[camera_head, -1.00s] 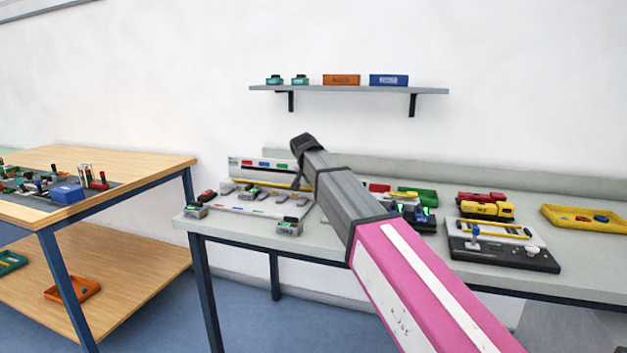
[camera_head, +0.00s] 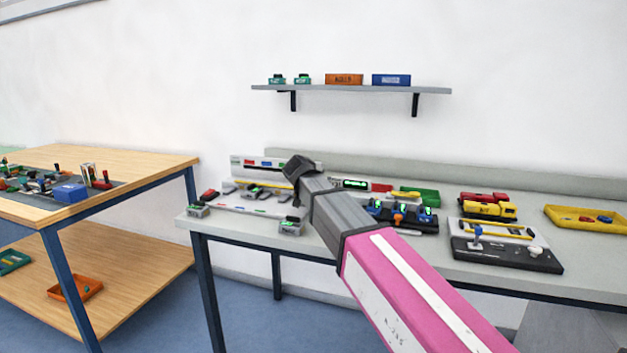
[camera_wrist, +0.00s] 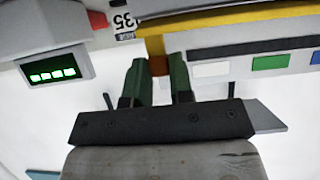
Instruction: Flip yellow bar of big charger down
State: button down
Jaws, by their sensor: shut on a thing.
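The big charger (camera_head: 236,205) is a pale unit on the grey table, with a raised back panel carrying coloured labels. Its yellow bar (camera_wrist: 230,21) runs along the upper right in the wrist view, beside a panel with white, green and blue labels. My gripper (camera_wrist: 160,62) has its two green fingers closed around a darker orange-brown part at the bar's left end. In the head view, my arm covers the right part of the charger and my fingers cannot be made out clearly.
A grey box with a lit green display (camera_wrist: 54,75) is close on the left in the wrist view. Small grey chargers (camera_head: 291,226) stand at the table's front edge. A black device with displays (camera_head: 405,217) and a yellow toy truck (camera_head: 489,210) stand to the right.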

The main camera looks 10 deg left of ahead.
jog(key=c, duration=1)
grip_release()
jog(key=shift+s, duration=0.1)
jog(key=v, duration=1)
jog(key=shift+s, duration=0.3)
jog(key=shift+a+r, duration=0.1)
